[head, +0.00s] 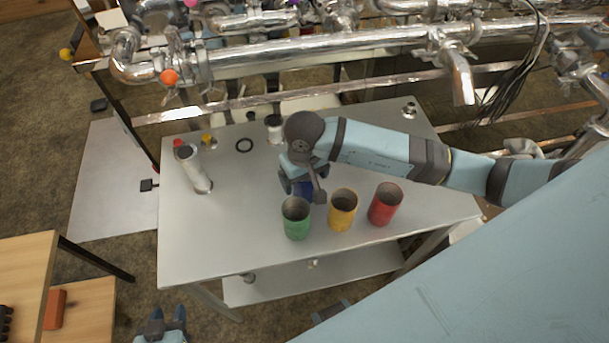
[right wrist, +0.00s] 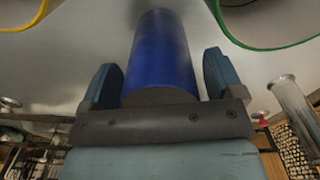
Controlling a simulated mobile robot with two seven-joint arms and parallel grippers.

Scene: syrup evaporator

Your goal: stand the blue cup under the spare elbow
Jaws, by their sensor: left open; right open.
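The blue cup (right wrist: 160,50) is between the spread fingers of my right gripper (right wrist: 162,80) in the right wrist view, with narrow gaps beside it. In the head view my right gripper (head: 298,178) is low over the table, and mostly hides the blue cup (head: 304,189). My right gripper is open. A down-turned metal elbow (head: 461,78) hangs from the pipework at the upper right; I cannot tell whether it is the spare one. My left gripper (head: 167,320) is open and empty at the bottom left, off the table.
Green (head: 296,220), yellow (head: 342,211) and red (head: 385,204) cups stand close by on the metal table (head: 240,240). Pipework (head: 310,48) runs behind the table.

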